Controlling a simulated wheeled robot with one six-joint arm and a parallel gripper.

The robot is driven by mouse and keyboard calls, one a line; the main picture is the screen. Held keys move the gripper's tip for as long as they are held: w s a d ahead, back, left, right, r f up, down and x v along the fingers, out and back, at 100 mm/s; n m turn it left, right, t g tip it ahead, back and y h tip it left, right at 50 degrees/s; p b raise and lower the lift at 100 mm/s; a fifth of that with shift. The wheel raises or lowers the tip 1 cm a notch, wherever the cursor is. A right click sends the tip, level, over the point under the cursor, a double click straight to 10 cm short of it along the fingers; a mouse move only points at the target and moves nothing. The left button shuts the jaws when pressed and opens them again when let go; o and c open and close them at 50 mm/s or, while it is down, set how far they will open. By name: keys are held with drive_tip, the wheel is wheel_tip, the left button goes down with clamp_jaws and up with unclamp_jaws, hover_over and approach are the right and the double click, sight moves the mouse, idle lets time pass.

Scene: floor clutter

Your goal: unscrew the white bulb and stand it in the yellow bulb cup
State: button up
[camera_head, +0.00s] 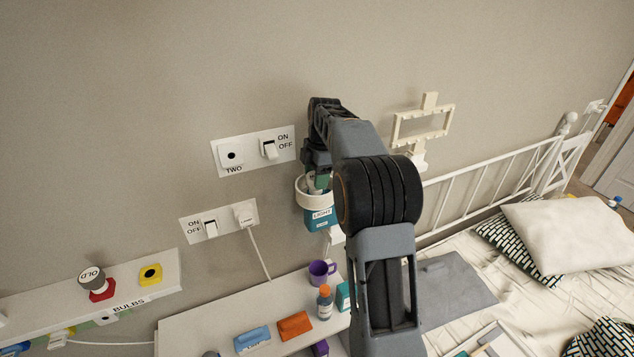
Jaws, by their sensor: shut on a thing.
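The yellow bulb cup (151,273) stands empty on the wall shelf at the left, with a dark opening on top. My gripper (317,182) points down inside the white ring (303,200) of a wall lamp with a blue part marked LIGHT. It is shut on what seems to be the white bulb; only a pale bit shows between the fingers, and the ring and my arm hide the rest. I cannot tell whether the bulb is still in its socket.
A red cup (103,295) holding a grey item marked OLD stands beside the yellow cup on the BULBS shelf (60,305). Switch plates (253,150) are on the wall left of the lamp. Below are a purple mug (321,272), a bottle (325,303) and a bed at right.

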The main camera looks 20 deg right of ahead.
drive_tip(key=shift+r, duration=0.65)
idle(0.4)
drive_tip(key=shift+r, duration=2.75)
